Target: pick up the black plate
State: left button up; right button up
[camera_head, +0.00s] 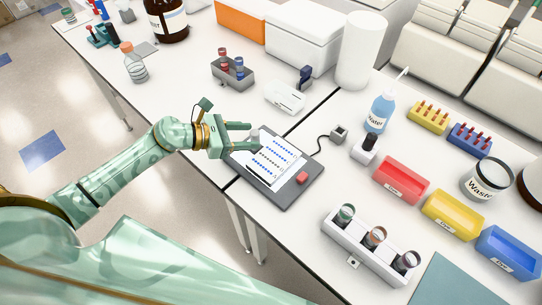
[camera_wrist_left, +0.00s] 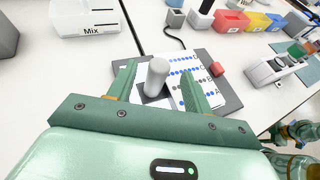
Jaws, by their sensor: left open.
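A dark grey-black plate (camera_head: 289,194) lies flat on the white bench in the head view. It carries a white panel (camera_head: 269,163) with rows of blue and dark dots, and a red block (camera_head: 302,178) near its right corner. My left gripper (camera_head: 249,137) is open at the plate's far left edge. In the left wrist view, the open left gripper (camera_wrist_left: 158,75) has a short pale grey cylinder (camera_wrist_left: 157,76) between its fingers; I cannot tell whether they touch it. The plate (camera_wrist_left: 226,97) shows behind and beside the fingers, partly hidden by them.
A grey rack with capped tubes (camera_head: 232,71) and a white "Mix" device (camera_wrist_left: 85,17) stand beyond the gripper. A white three-well holder (camera_head: 369,245) stands right of the plate. Red (camera_head: 400,181), yellow (camera_head: 452,217) and blue bins (camera_head: 508,254) stand farther right. The bench's front edge is close to the plate.

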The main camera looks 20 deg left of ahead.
aim_at(262, 146)
pick_arm(q)
jog(key=x, duration=0.5)
jog(key=shift+w+f, duration=0.1)
jog(key=shift+f, duration=0.25)
grip_shut()
notch_tip(262, 146, up, 4)
jog(key=shift+p, duration=0.6)
jog(key=s+d+r+p, duration=0.2)
jog(key=s+r+p, duration=0.1)
jog(key=s, duration=0.3)
jog(key=s+d+r+p, duration=0.3)
jog(key=s+r, duration=0.3)
jog(key=s, duration=0.1)
jog(key=shift+d, duration=0.15)
